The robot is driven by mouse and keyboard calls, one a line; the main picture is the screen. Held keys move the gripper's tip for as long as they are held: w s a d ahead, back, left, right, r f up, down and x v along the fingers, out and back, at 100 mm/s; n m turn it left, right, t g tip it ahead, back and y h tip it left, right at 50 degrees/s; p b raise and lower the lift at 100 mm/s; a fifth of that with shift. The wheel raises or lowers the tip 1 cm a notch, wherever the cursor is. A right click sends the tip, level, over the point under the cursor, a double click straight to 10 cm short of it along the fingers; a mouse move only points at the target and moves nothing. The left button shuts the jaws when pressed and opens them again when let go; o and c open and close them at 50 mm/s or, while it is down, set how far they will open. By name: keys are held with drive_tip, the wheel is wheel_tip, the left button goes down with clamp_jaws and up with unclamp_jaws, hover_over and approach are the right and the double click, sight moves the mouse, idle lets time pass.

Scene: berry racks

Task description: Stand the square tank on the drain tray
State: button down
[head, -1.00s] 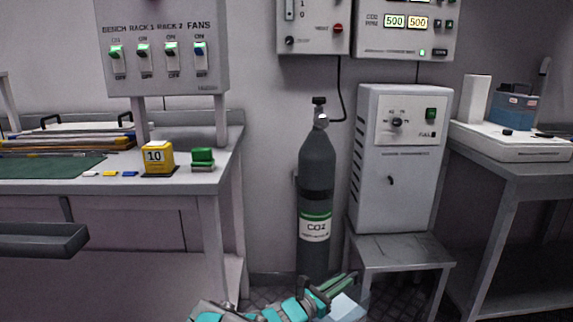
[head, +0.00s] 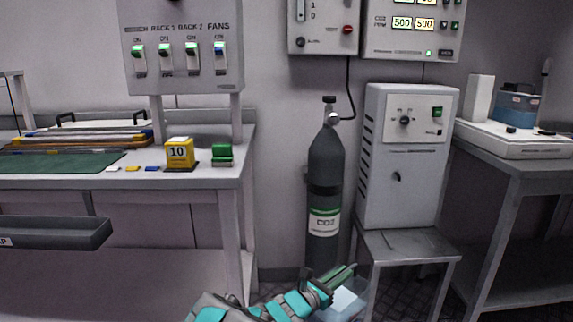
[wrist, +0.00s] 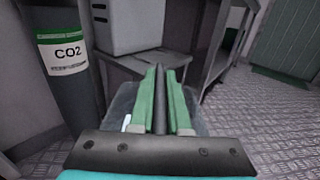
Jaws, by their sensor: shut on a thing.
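My gripper (head: 343,274) shows at the bottom centre of the head view. In the wrist view its green fingers (wrist: 161,78) are close together. They are shut on a clear, pale bluish tank (head: 356,301), which hangs low near the floor. The tank also shows in the wrist view (wrist: 122,105), partly hidden behind the fingers. A white patch shows on it. A low white tray-like base (head: 510,140) lies on the right bench and carries a blue-tinted container (head: 517,106); I cannot tell if this base is the drain tray.
A grey CO2 cylinder (head: 324,190) stands just beyond my gripper. A white cabinet (head: 400,160) sits on a small metal table (head: 410,243) to its right. The right bench (head: 520,170) and left bench (head: 215,180) flank them. A grey shelf tray (head: 55,233) juts out at left.

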wheel_tip(320, 180, up, 12)
drive_tip(key=w+n+t+y, duration=0.1)
drive_tip(key=n+t+y, duration=0.4)
drive_tip(key=y, duration=0.3)
drive_tip(key=shift+w+n, duration=0.4)
drive_tip(key=shift+n, duration=0.3)
